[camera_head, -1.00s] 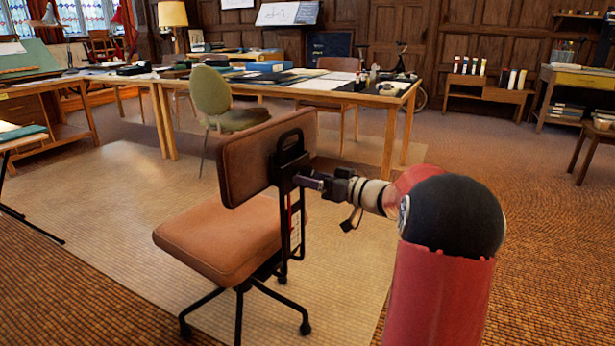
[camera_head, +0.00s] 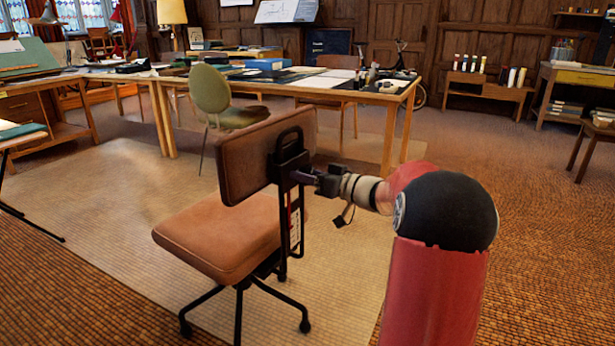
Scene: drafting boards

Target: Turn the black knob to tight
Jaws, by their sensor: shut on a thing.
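A brown swivel chair (camera_head: 225,238) on black castered legs stands in the middle of the view. Its backrest (camera_head: 243,157) is fixed to a black metal frame (camera_head: 291,205) at the rear. My gripper (camera_head: 303,177) reaches in from the right and meets this frame just behind the backrest. Its jaws are shut on a small dark part there, at the place of the black knob. The knob itself is mostly hidden by the jaws, and its turn position cannot be made out.
A long wooden table (camera_head: 385,98) with papers and boxes stands behind the chair. A green chair (camera_head: 212,98) is at its near side. A stool (camera_head: 592,140) stands at the far right.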

